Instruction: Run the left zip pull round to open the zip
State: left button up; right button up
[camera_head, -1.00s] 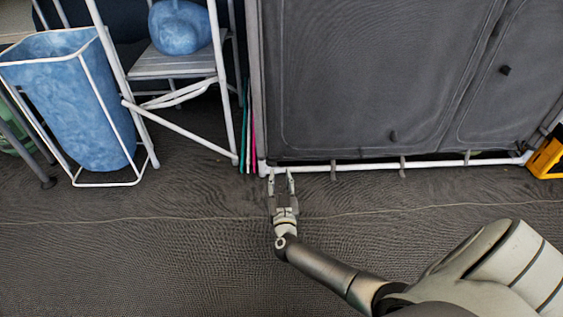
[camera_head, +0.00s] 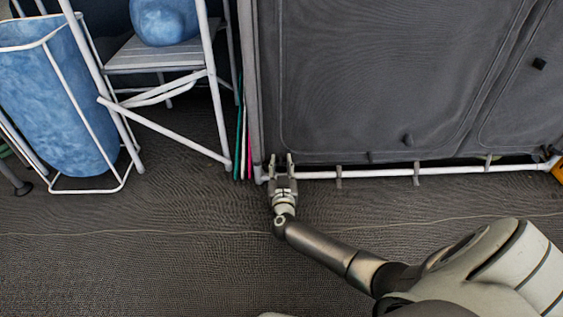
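The grey fabric cupboard (camera_head: 370,75) stands at the top right, with a rounded seam line outlining its left door panel. I cannot tell whether either is a zip pull. My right gripper (camera_head: 281,158) is at the cupboard's lower left corner, by the white bottom rail (camera_head: 375,173). Its two fingers are apart, and I see nothing between them. Whether the fingertips touch the fabric is unclear. My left gripper is not in view.
A white rack (camera_head: 165,130) with a grey shelf and blue rounded item (camera_head: 166,20) stands left of the cupboard. Thin coloured panels (camera_head: 243,140) fill the gap. A blue bin (camera_head: 60,100) in a white frame is far left. The grey floor in front is clear.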

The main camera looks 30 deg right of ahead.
jog(key=shift+w+d, duration=0.15)
jog(key=shift+w, duration=0.15)
grip_shut()
jog(key=shift+r, duration=0.1)
